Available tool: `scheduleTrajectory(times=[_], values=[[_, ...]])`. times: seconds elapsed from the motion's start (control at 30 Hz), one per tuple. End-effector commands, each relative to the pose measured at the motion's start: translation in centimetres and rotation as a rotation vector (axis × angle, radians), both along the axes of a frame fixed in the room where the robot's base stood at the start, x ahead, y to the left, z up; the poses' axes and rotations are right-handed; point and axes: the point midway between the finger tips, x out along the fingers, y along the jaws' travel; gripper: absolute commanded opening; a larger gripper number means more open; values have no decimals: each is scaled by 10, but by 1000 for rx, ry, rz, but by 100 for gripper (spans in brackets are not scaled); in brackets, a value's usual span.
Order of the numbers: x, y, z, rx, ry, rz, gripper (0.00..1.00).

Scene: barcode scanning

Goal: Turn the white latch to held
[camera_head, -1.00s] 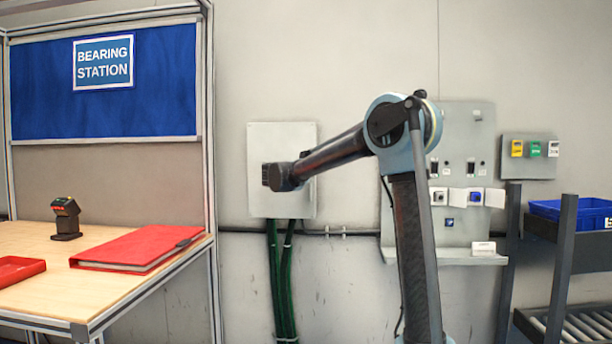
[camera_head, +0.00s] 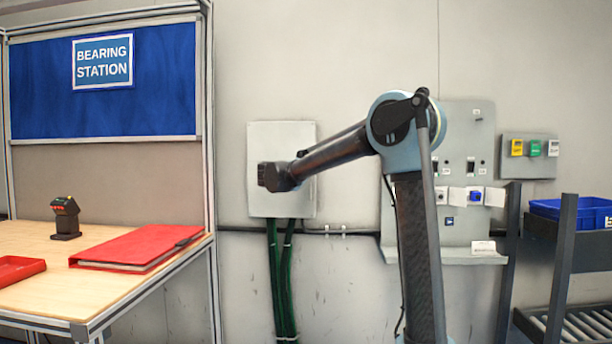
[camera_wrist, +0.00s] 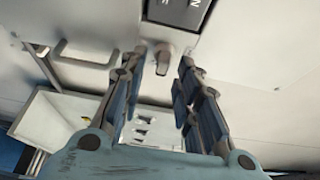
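In the wrist view, my gripper (camera_wrist: 163,60) is open, its two dark fingers apart. A small pale grey-white knob (camera_wrist: 164,50) sticks out from a light panel between the fingertips, and I take it for the white latch. Both fingers appear clear of it, with a gap on each side. A black label plate (camera_wrist: 178,12) with partly cut-off white letters sits just above it. In the head view, I cannot make out my gripper's fingers or surely pick out this latch. The grey wall panel (camera_head: 467,120) there is partly covered by my arm.
On the wall panel are a white-plated switch (camera_head: 441,196), a blue button (camera_head: 475,196) and a narrow ledge (camera_head: 455,259) with a white card (camera_head: 483,247). A box with yellow, green and white tags (camera_head: 528,170) hangs right. A rack with a blue bin (camera_head: 575,210) stands right.

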Motion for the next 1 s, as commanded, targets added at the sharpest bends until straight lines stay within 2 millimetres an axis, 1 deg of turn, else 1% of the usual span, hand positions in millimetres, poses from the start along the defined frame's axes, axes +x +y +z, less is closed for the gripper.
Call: scheduleTrajectory(times=[0.03, 0.3, 0.5, 0.7, 1.0], values=[[-10, 5, 0, 0, 0, 3, 30], [-56, 26, -1, 0, 1, 3, 30], [-79, 37, -1, 1, 2, 1, 30], [-87, 39, -1, 1, 2, 0, 30], [-87, 39, 0, 0, 0, 1, 30]])
